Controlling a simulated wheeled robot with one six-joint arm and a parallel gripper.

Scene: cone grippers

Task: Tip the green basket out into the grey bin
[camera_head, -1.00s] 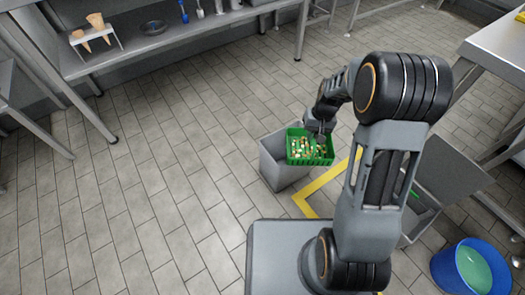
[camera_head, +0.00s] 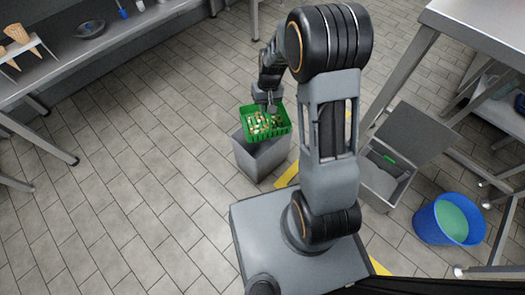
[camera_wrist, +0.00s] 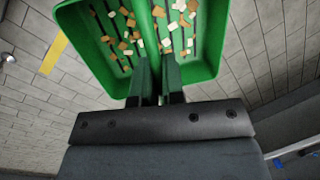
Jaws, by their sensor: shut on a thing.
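The green basket (camera_head: 282,131) holds many small white and brown pieces and looks about level. In the head view it is above the grey bin (camera_head: 262,160), covering much of the bin's opening. The bin's inside is mostly hidden under the basket.
An open grey box with a lid (camera_head: 388,180) and a blue bucket (camera_head: 428,232) of greenish contents stand at right. A steel table (camera_head: 480,30) is at upper right. A steel counter (camera_head: 60,62) runs along the upper left. The tiled floor at left is clear.

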